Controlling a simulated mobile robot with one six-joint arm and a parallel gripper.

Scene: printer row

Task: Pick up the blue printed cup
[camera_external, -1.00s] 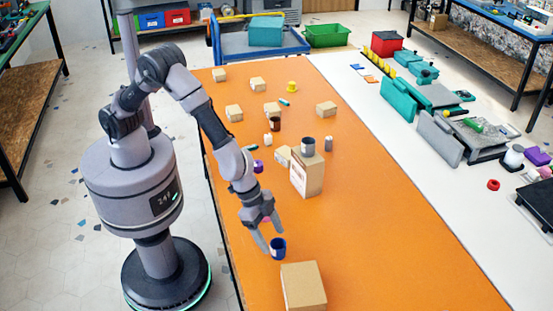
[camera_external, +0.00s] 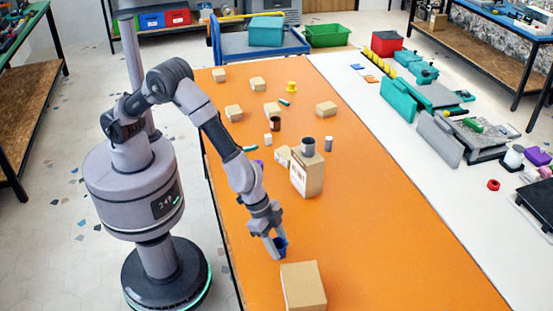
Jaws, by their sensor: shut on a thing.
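The blue printed cup (camera_external: 281,244) stands on the orange table (camera_external: 390,240) near its front left part, just behind a large cardboard box. My gripper (camera_external: 276,248) reaches down over the cup and is shut on it, with a finger at each side. The fingers hide part of the cup. I cannot tell whether the cup is touching the table or slightly above it.
A cardboard box (camera_external: 303,287) is close in front of the cup. A taller box (camera_external: 307,174) with a dark grey cup (camera_external: 308,147) on top stands behind. Several small boxes and items lie farther back. The table to the right is clear.

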